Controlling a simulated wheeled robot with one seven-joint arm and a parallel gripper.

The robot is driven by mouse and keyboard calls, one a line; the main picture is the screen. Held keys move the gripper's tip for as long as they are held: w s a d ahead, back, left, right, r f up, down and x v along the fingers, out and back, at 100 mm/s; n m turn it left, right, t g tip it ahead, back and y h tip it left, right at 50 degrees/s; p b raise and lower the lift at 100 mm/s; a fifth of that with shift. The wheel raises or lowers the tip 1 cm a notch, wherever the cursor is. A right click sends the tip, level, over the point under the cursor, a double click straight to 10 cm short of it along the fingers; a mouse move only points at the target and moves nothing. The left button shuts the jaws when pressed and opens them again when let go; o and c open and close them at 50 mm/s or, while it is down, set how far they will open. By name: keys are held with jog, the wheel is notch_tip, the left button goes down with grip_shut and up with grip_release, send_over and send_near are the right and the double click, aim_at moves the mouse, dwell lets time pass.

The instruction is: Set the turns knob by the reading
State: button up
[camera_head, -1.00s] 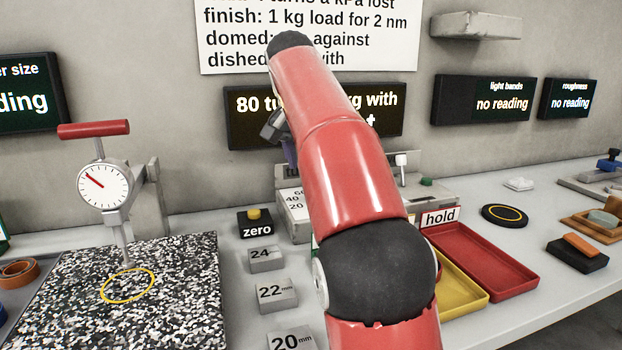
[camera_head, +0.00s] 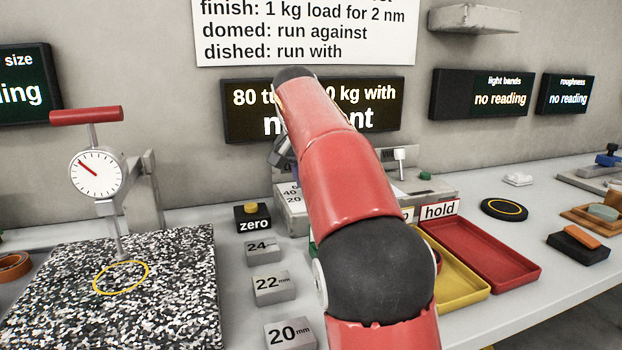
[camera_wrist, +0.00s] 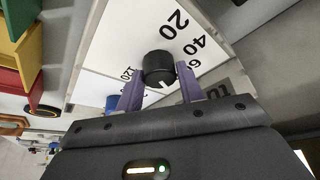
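The black turns knob (camera_wrist: 159,67) shows in the wrist view on a white panel (camera_wrist: 120,45) with numbers 20, 40 and more around it. A white mark is at its lower edge. My gripper (camera_wrist: 160,74) has its two purple fingers on either side of the knob, with little or no gap; I cannot tell whether they press on it. In the head view my red arm hides the knob and most of its machine (camera_head: 290,200). The reading display (camera_head: 246,110) on the wall starts with "80 tu" and ends "0 kg with"; my arm covers its middle.
A wall sign (camera_head: 300,35) gives running rules. A zero button (camera_head: 252,212), several marked blocks (camera_head: 272,285) and a dial gauge (camera_head: 97,175) over a speckled plate (camera_head: 190,300) stand left. Yellow (camera_head: 465,294) and red (camera_head: 530,275) trays lie right of my arm.

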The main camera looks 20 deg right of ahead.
jog(key=c, duration=0.5)
jog(key=shift+r+m+p, duration=0.1)
jog(key=shift+m+p, duration=0.2)
jog(key=shift+p, duration=0.1)
jog(key=shift+m+p, duration=0.5)
jog(key=shift+w+m+g+h, duration=0.1)
jog(key=shift+m+g+h, duration=0.3)
jog(key=shift+m, duration=0.65)
jog(key=shift+w+m+g+h, duration=0.1)
jog(key=shift+m+g+h, duration=0.25)
jog(key=shift+m, duration=0.7)
jog(key=o, duration=1)
